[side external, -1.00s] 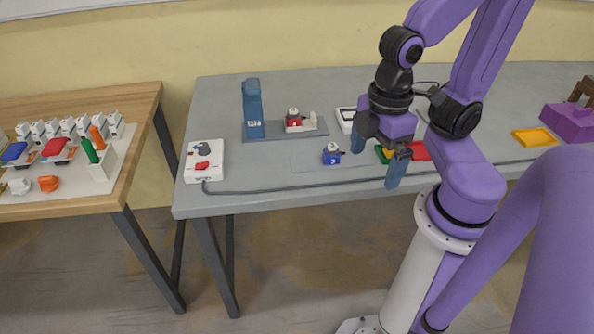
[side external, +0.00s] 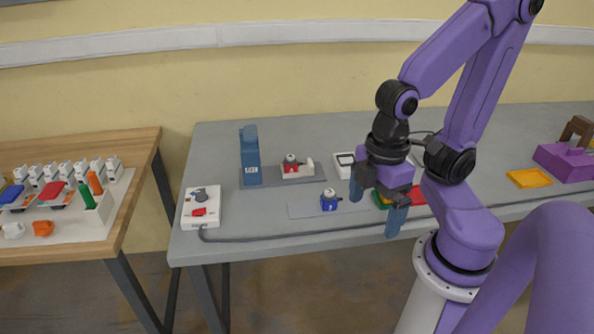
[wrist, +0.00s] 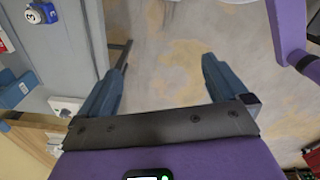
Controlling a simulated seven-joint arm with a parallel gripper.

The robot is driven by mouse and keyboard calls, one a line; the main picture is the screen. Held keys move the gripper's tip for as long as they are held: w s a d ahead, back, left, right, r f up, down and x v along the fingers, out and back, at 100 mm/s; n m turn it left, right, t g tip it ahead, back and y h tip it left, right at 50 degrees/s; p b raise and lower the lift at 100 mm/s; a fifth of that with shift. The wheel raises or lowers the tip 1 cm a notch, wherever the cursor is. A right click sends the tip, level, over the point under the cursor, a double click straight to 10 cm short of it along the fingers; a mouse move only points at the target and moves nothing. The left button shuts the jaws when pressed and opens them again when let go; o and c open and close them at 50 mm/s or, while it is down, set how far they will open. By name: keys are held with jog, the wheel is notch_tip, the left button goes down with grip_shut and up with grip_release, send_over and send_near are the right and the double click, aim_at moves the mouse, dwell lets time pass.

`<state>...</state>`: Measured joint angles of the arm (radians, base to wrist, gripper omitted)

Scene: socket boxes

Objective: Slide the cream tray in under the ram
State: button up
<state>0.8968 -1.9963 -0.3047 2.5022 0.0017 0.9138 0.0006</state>
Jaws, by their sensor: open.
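The ram is not clearly distinct at the column's head (side external: 248,133). The column appears to show at the left edge of the wrist view (wrist: 14,90). My gripper (side external: 376,206) is open, over the table's front edge, to the right of the tray and apart from it. In the wrist view my gripper (wrist: 163,65) has nothing between its fingers, only floor beyond.
A white frame (side external: 344,163) and red tray (side external: 418,195) lie near my gripper.

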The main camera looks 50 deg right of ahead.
dwell(0.4)
jog(key=shift+w+a, duration=0.1)
jog(key=shift+w, duration=0.15)
jog(key=c, duration=0.9)
jog(key=w+m, duration=0.1)
jog(key=w, duration=0.1)
jog(key=w+m, duration=0.1)
jog(key=w, duration=0.1)
jog(key=w+a+r+m, duration=0.1)
jog(key=w, duration=0.1)
jog(key=shift+w+m, duration=0.15)
jog(key=shift+m, duration=0.15)
jog(key=shift+c, duration=1.1)
jog(key=w+m, duration=0.3)
jog(key=w, duration=0.3)
jog(key=m, duration=1.5)
send_over(311, 162)
notch_tip(311, 162, down, 4)
notch_tip(311, 162, down, 16)
jog(key=shift+f, duration=0.2)
jog(key=shift+c, duration=0.3)
